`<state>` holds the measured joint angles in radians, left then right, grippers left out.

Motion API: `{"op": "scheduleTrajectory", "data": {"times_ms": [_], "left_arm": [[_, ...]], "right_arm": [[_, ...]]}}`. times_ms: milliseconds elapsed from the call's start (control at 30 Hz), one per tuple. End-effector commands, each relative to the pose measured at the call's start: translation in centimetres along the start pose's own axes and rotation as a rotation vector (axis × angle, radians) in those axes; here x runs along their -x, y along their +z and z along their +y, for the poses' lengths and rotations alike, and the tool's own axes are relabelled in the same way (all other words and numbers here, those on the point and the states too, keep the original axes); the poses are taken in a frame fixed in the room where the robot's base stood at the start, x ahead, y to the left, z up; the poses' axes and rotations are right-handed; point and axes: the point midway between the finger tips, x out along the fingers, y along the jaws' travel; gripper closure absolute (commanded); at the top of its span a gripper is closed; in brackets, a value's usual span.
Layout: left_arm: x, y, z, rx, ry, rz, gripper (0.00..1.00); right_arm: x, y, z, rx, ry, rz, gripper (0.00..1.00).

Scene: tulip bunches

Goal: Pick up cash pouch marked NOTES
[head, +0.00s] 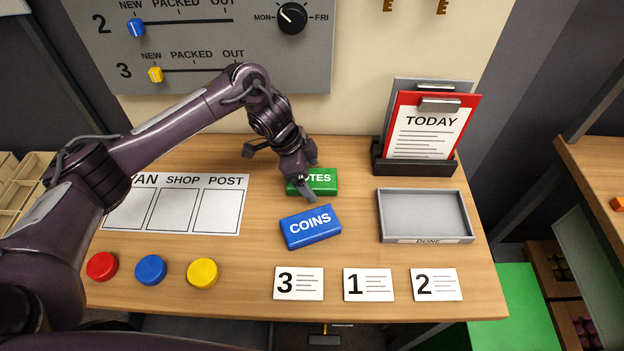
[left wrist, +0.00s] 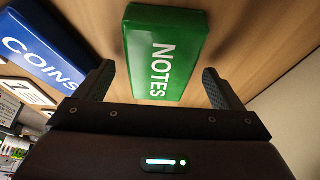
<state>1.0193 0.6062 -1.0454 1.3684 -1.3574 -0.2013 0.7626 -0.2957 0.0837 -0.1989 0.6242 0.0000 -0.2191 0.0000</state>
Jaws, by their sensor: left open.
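The green cash pouch marked NOTES (head: 322,182) lies on the wooden table, behind the blue pouch marked COINS (head: 310,227). My left gripper (head: 309,178) is over the NOTES pouch and hides its left part in the head view. In the left wrist view the NOTES pouch (left wrist: 165,52) sits between the two open fingers of my left gripper (left wrist: 165,85), with a gap on each side. The COINS pouch (left wrist: 42,48) is just outside the left finger there. My right gripper is not in view.
A grey tray marked DONE (head: 470,238) and a black rack (head: 415,169) with a red TODAY clipboard (head: 400,105) stand to the right. Numbered cards (head: 368,285) and coloured discs (head: 151,270) line the front. A VAN, SHOP, POST sheet (head: 180,228) lies left.

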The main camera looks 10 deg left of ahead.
Motion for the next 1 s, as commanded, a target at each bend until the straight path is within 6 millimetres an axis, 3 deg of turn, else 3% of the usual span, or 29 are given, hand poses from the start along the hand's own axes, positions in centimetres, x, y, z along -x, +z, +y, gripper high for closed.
{"op": "scheduleTrajectory", "data": {"times_ms": [67, 467, 767, 1000], "left_arm": [[0.0, 0.0, 0.0, 0.0, 0.0, 0.0, 0.12], [0.0, 0.0, 0.0, 0.0, 0.0, 0.0, 0.65], [0.3, -0.1, -0.1, -0.001, -0.001, 0.001, 0.65], [2.5, -1.1, -0.1, -0.003, -0.004, 0.002, 0.65]], "right_arm": [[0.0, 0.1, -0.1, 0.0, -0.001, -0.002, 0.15], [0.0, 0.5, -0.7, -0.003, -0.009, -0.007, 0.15], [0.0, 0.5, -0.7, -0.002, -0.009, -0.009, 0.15], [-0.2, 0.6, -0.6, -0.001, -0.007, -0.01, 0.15]]}}
